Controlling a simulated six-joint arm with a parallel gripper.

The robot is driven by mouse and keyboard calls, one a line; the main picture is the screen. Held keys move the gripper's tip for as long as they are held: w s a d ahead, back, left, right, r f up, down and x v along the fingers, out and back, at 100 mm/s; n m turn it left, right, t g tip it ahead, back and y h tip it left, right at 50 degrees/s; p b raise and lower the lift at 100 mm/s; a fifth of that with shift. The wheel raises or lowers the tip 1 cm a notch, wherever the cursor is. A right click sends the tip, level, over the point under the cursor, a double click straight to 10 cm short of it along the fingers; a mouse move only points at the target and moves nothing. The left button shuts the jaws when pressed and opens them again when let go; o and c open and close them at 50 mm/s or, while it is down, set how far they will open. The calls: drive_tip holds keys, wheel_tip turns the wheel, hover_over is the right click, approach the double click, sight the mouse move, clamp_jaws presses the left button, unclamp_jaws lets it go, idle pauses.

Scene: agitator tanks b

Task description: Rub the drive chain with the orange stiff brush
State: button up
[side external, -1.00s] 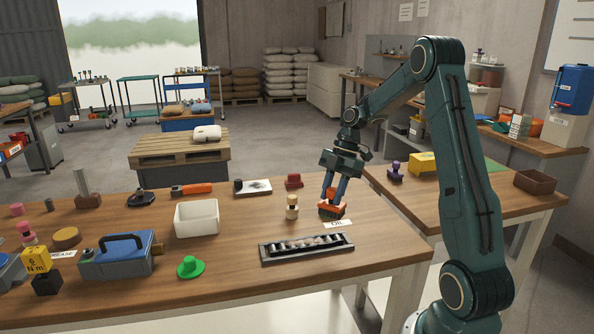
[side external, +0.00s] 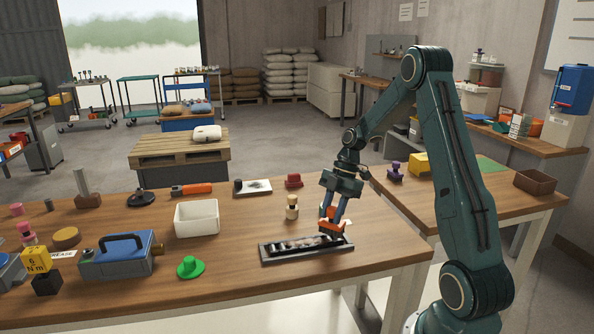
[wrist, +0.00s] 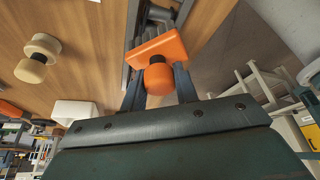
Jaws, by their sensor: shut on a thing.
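My gripper (side external: 333,217) is shut on the orange stiff brush (side external: 331,227), gripping its knob. The brush is upright over the right end of the long dark tray (side external: 263,250) that holds the drive chain (side external: 300,245). I cannot tell whether the bristles touch the chain. In the wrist view the brush (wrist: 160,50) sits between the fingers, with part of the dark tray (wrist: 131,35) behind it. The right end of the chain is hidden by the brush and gripper.
A cream-and-dark knobbed piece (side external: 292,207) stands just behind the tray. A red piece (side external: 293,181), a white bin (side external: 197,219) and a green hat-shaped piece (side external: 190,267) are around it. The table in front of the tray is clear.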

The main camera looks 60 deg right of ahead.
sight(328, 216)
wheel_tip(328, 216, down, 2)
drive_tip(key=shift+f, duration=0.1)
drive_tip(key=shift+w+a+f, duration=0.2)
drive_tip(key=shift+w+a, duration=0.35)
drive_tip(key=shift+c, duration=0.3)
drive_tip(key=shift+w+a, duration=4.55)
drive_tip(key=shift+s+d+r, duration=0.1)
drive_tip(key=shift+s+d, duration=5.05)
drive_tip(key=shift+d, duration=0.05)
drive_tip(key=shift+a+r, duration=0.1)
drive_tip(key=shift+r, duration=4)
drive_tip(key=shift+w, duration=0.1)
